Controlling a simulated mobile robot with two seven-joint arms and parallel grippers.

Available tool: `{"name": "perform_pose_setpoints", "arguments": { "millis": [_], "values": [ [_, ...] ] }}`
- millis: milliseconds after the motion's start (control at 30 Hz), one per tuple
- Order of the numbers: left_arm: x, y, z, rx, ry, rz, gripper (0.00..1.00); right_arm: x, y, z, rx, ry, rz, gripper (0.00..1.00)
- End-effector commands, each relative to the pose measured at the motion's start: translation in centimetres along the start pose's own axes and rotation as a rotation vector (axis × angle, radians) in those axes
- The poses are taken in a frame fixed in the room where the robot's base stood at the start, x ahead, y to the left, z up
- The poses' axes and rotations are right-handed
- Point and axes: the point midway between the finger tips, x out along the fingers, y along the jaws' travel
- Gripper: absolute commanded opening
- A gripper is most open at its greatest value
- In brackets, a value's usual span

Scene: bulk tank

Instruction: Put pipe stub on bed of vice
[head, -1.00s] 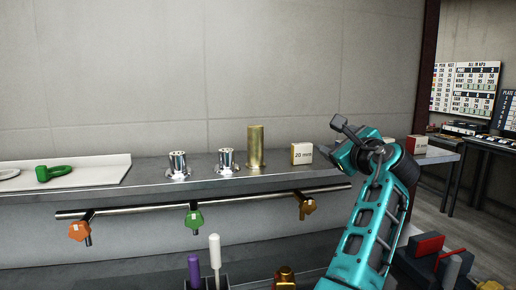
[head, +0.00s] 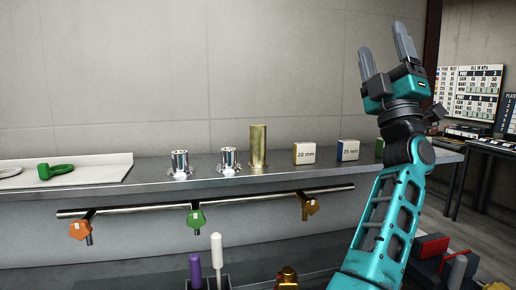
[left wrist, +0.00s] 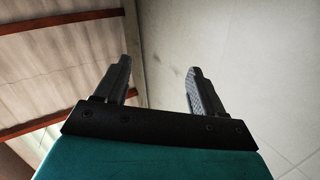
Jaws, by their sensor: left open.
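A plain brass cylinder (head: 258,147) stands upright on the grey ledge. Two shiny flanged metal pieces (head: 180,164) and (head: 229,161) stand to its left. I cannot tell for certain which of these is the pipe stub. A vice is not clearly recognisable; a red and grey object (head: 432,246) at the lower right is partly hidden behind my left arm. My left gripper (head: 383,40) is open and empty, raised above the ledge to the right, fingers pointing up. Its two spread fingers also show in the left wrist view (left wrist: 159,72), with only wall and ceiling beyond. My right gripper is not in view.
A 20 mm box (head: 304,153) and a 25 mm box (head: 348,150) stand on the ledge (head: 215,182). A rail (head: 150,207) with coloured knobs runs below its front. A green handled object (head: 57,171) lies on a white board at left. Purple and white handles (head: 216,252) stand lower down.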

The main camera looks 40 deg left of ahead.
Motion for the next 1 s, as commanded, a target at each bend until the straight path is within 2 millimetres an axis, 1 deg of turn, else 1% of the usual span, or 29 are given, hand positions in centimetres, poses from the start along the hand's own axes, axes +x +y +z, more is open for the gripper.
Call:
{"name": "perform_pose_setpoints", "arguments": {
  "millis": [33,100,167,200,267,300,400,533,600,667,767,1000],
  "values": [
    [-0.1,-1.1,-1.5,-0.153,0.085,-0.057,0.69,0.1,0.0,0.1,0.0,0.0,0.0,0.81],
    [-0.6,-3.0,-3.4,-0.366,0.214,-0.135,0.69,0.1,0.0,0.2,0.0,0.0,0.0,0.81],
    [-1.4,-4.9,-4.8,-0.537,0.333,-0.199,0.69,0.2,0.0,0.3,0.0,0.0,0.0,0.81],
    [-2.0,-6.2,-5.6,-0.646,0.417,-0.241,0.69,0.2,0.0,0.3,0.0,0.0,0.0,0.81],
    [-3.3,-8.1,-6.5,-0.798,0.55,-0.3,0.69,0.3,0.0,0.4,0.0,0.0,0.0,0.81],
    [-4.3,-9.4,-7.0,-0.889,0.639,-0.336,0.69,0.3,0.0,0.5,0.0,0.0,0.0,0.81],
    [-6.9,-12.0,-7.5,-1.068,0.851,-0.41,0.69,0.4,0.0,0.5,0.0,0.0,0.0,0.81],
    [-9.9,-14.0,-7.6,-1.202,1.064,-0.471,0.69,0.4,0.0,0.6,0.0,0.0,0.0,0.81],
    [-10.9,-14.6,-7.5,-1.239,1.136,-0.488,0.69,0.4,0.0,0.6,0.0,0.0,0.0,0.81],
    [-11.4,-14.9,-7.5,-1.256,1.175,-0.497,0.69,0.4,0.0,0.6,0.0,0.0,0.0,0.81],
    [-11.4,-15.8,-7.8,-1.265,1.202,-0.501,0.69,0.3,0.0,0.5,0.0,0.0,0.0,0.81],
    [-9.7,-19.5,-9.7,-1.264,1.2,-0.498,0.69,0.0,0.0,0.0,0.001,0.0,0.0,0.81]
  ]
}}
